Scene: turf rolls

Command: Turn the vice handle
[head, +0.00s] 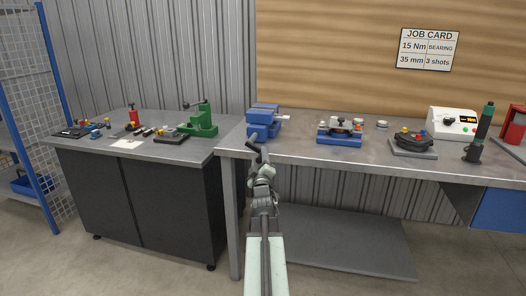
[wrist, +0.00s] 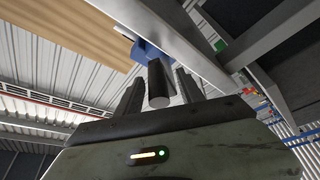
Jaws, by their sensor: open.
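The blue vice (head: 265,118) is mounted at the left front corner of the grey workbench in the head view. Its dark handle (head: 252,146) hangs in front of the bench edge. My gripper (head: 264,163) is just below and at the handle in the head view. In the wrist view my gripper (wrist: 160,84) is open, with its dark fingers apart. A dark round bar, which looks like the vice handle (wrist: 158,84), sits between them, with its end facing the camera. A gap shows on each side. A blue part of the vice (wrist: 144,50) shows behind it.
The bench edge (head: 370,168) runs close above my gripper, and a bench leg (head: 233,220) stands to its left. A blue fixture (head: 340,132) and several tools stand along the bench. A green press (head: 202,121) stands on the left cabinet.

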